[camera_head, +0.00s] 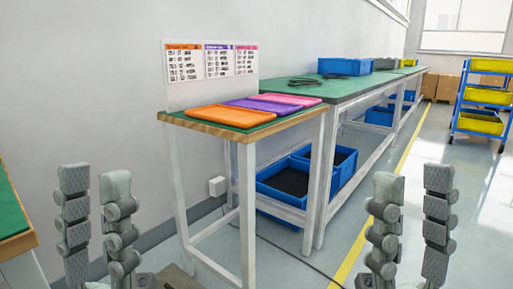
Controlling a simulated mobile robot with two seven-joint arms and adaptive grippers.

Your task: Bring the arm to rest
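My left gripper (94,190) is at the lower left of the head view. Its two grey fingers stand upright with a narrow gap between them and nothing in it. My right gripper (412,192) is at the lower right, also upright, with a clear empty gap between its fingers. Both grippers are in front of the green-topped table and touch nothing that I can see. The arms behind them are mostly out of the picture.
A small table (202,127) bears orange (231,116), purple (262,106) and pink trays (290,99) beneath a sign board (210,66). A long workbench (345,86) with blue bins (290,182) runs behind. A bench edge (12,215) is at far left. The right floor is open before a rack (480,95).

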